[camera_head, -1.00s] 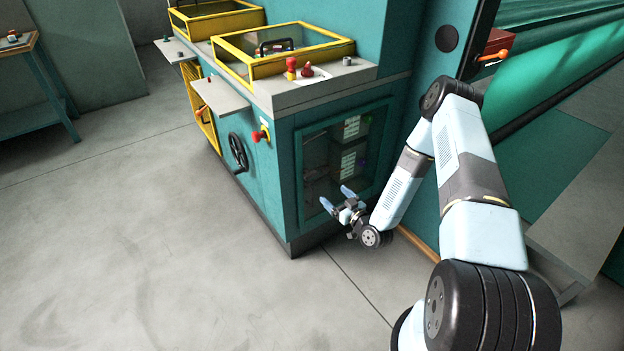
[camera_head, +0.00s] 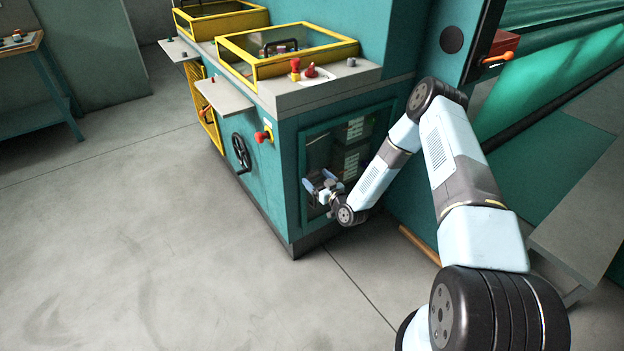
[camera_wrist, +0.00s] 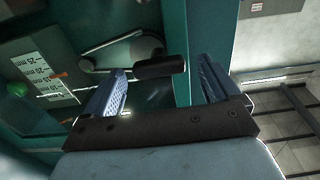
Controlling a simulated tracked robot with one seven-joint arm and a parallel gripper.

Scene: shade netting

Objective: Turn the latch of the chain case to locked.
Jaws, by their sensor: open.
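The teal machine cabinet (camera_head: 270,180) has a dark framed recess (camera_head: 345,150) low on its near face. My gripper (camera_head: 319,180) is open at this recess's lower left part. In the wrist view, a dark cylindrical grip (camera_wrist: 160,67) lies between and just beyond the open fingers (camera_wrist: 163,80), apparently untouched. A grey oblong lever-like part (camera_wrist: 118,54) sits beside it against the dark panel; whether they are joined is unclear. This may be the chain case latch, but no lock marking is readable. In the head view my gripper and wrist cover this spot.
A white scale plate (camera_wrist: 42,78) and a green knob (camera_wrist: 17,89) are in the recess. A teal frame post (camera_wrist: 178,30) stands close to the fingers. A black handwheel (camera_head: 241,152) and a red knob (camera_head: 264,136) are left of it. The floor in front is clear.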

